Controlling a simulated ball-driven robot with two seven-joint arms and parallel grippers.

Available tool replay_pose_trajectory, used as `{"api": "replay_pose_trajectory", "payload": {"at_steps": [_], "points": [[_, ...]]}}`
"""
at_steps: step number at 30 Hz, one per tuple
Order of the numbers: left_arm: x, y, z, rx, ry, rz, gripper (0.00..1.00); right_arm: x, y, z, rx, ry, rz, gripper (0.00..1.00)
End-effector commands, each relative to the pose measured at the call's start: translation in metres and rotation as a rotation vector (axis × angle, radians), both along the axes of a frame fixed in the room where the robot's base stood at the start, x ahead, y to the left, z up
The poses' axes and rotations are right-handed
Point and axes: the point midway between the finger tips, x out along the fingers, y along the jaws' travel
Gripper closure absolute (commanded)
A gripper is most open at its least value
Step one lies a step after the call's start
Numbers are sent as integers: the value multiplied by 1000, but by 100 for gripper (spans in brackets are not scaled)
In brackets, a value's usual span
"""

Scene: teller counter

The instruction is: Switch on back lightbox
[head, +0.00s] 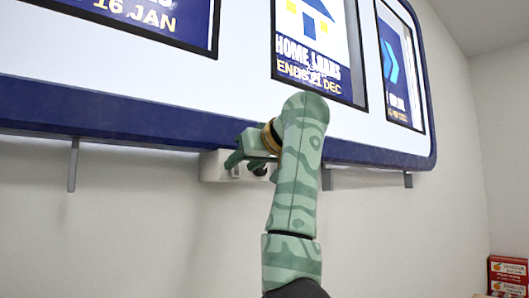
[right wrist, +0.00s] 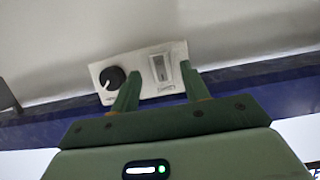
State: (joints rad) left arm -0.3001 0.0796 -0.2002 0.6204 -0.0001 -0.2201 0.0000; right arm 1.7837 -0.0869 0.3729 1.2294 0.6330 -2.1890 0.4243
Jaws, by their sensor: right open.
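The back lightbox (head: 235,88), a long sign with a bright white face and a blue frame, fills the upper head view. A white control box (head: 212,168) hangs below its lower edge. In the right wrist view the control panel (right wrist: 143,92) carries a black round knob (right wrist: 112,78) and a pale rocker switch (right wrist: 159,68). My right gripper (head: 243,158) is at the box, partly hidden by my forearm. In the right wrist view its open, empty fingers (right wrist: 160,88) appear on either side of the switch. Contact and the switch's position cannot be told. My left gripper is out of view.
Posters show on the sign, including a home loans poster (head: 318,45). Metal brackets (head: 73,165) stick down under the frame. The wall (head: 120,230) below is bare. A red and white box (head: 507,275) stands at the lower right.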

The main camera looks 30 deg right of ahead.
Motion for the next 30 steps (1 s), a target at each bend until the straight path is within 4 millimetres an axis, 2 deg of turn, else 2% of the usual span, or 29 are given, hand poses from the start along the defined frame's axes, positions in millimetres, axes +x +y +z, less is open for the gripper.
{"api": "replay_pose_trajectory", "payload": {"at_steps": [1, 9, 15, 21, 30], "points": [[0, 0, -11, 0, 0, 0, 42, -9, -1, -1, 0, -6, 1, 55], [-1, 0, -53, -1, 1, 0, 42, -77, -9, 20, 1, -8, 3, 55], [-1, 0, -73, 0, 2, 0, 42, -119, -16, 36, -1, -3, 2, 55], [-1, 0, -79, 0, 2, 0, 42, -138, -19, 46, -1, 0, 0, 55], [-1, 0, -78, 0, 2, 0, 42, -140, -19, 48, -1, 1, 0, 55]]}}
